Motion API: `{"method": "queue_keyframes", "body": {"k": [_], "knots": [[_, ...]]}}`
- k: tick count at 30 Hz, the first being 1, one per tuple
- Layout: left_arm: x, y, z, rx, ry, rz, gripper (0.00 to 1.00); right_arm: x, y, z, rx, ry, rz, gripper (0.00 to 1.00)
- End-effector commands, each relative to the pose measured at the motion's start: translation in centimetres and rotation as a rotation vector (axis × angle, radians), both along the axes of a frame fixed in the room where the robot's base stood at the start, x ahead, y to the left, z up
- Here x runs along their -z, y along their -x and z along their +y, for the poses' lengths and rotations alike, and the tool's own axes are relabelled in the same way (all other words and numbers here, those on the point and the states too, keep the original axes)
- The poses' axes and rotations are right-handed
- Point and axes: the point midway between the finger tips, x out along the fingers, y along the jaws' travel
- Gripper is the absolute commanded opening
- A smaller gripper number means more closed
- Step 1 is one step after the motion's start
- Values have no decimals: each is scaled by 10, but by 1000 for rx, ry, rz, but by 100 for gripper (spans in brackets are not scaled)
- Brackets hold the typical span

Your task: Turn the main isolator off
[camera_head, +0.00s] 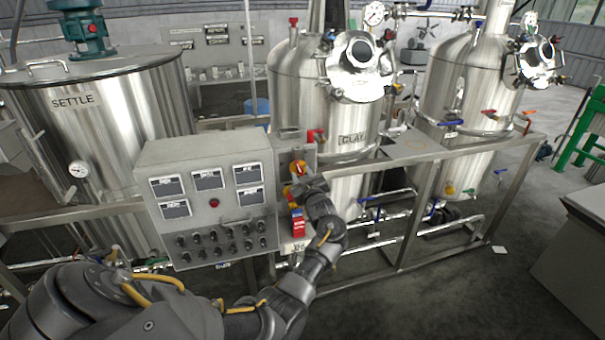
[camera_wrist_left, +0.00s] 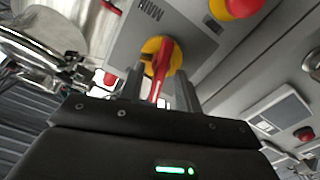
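The main isolator (camera_head: 299,168) is a red rotary handle on a yellow round base, on a grey box beside the control cabinet. The left wrist view shows the isolator (camera_wrist_left: 162,58) close up, with a "MAIN" label beside it. My left gripper (camera_head: 303,182) is at the isolator and partly covers it in the head view. In the left wrist view the left gripper (camera_wrist_left: 160,92) has its fingers apart, one on each side of the red handle, with visible gaps. I cannot tell whether either finger touches it. My right gripper is not in view.
A red-and-yellow button (camera_wrist_left: 240,4) sits near the isolator. The control cabinet (camera_head: 205,150) with displays and switches stands left of it. Steel tanks (camera_head: 95,120) stand behind. A steel frame (camera_head: 400,245) runs to the right. The floor (camera_head: 450,300) at right front is clear.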

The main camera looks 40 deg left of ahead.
Motion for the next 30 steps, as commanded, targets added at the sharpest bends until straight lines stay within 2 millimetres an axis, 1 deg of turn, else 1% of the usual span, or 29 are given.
{"method": "queue_keyframes", "body": {"k": [8, 16, 23, 26, 30], "knots": [[0, -1, 1, 0, 0, 0, 34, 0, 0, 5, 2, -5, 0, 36], [0, -1, 1, 0, 0, 0, 0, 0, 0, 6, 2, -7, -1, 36], [1, -1, 1, -1, 11, -17, 0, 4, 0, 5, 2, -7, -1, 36], [3, -1, 1, -1, 29, -43, 0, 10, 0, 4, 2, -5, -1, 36], [5, 0, 1, -2, 73, -108, 0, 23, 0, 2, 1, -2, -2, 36]]}}
